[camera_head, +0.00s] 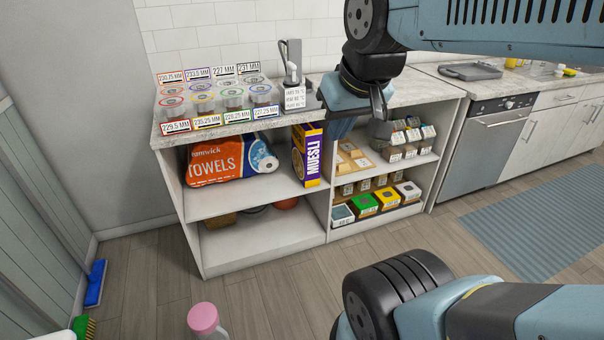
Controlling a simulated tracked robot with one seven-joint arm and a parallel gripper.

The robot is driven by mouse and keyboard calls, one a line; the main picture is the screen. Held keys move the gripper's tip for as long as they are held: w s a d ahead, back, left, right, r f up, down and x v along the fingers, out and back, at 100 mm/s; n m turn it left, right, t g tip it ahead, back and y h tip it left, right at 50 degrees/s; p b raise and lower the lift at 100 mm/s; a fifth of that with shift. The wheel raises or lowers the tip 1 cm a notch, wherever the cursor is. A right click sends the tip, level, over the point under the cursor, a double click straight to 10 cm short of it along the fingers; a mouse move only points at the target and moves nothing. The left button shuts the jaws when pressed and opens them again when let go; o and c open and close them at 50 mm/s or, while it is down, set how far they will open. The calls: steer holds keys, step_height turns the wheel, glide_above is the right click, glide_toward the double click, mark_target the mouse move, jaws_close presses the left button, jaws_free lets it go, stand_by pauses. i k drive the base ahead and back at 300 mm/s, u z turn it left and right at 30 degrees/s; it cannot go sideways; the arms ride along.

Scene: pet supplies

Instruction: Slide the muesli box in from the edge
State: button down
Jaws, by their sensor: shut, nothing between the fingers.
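The muesli box (308,155) is purple and yellow with MUESLI in white letters down its front. It stands upright on the upper shelf (247,195) of the left open compartment, beside the middle divider. Its front face is at or close to the shelf's front edge; I cannot tell if it overhangs. My gripper (345,127) is to the right of the box's top, in front of the countertop edge and the right compartment. It points down and is shut, with nothing in it. A gap shows between gripper and box.
An orange TOWELS pack (230,161) fills the shelf's left part. Lidded jars (203,100) and label cards crowd the countertop above, near a grey device (291,75). Small boxes (376,200) fill the right compartment. A pink-topped bottle (204,319) stands on the floor in front.

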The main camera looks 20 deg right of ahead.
mark_target(307, 137)
steer(key=i, duration=0.95)
steer(key=z, duration=0.05)
